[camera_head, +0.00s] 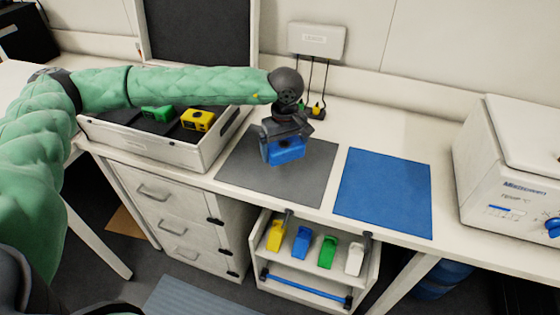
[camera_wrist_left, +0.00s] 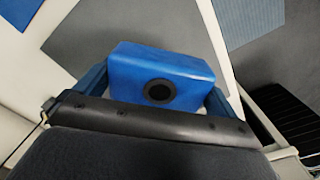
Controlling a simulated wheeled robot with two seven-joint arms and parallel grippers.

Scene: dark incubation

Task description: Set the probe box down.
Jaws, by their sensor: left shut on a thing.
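The probe box is a blue block (camera_head: 287,152) with a dark round spot on one face, seen in the left wrist view (camera_wrist_left: 160,78). My left gripper (camera_head: 283,143) is shut on it, with a finger on each side of the box in the wrist view. The box is over the grey mat (camera_head: 307,181) in the head view. I cannot tell whether it touches the mat or hangs a little above it. My right gripper is not in view.
A blue mat (camera_head: 386,192) lies right of the grey one. A white case (camera_head: 199,157) with green and yellow boxes stands at the left. A white machine (camera_head: 510,170) stands at the right. Below, a small rack (camera_head: 315,285) holds several coloured items.

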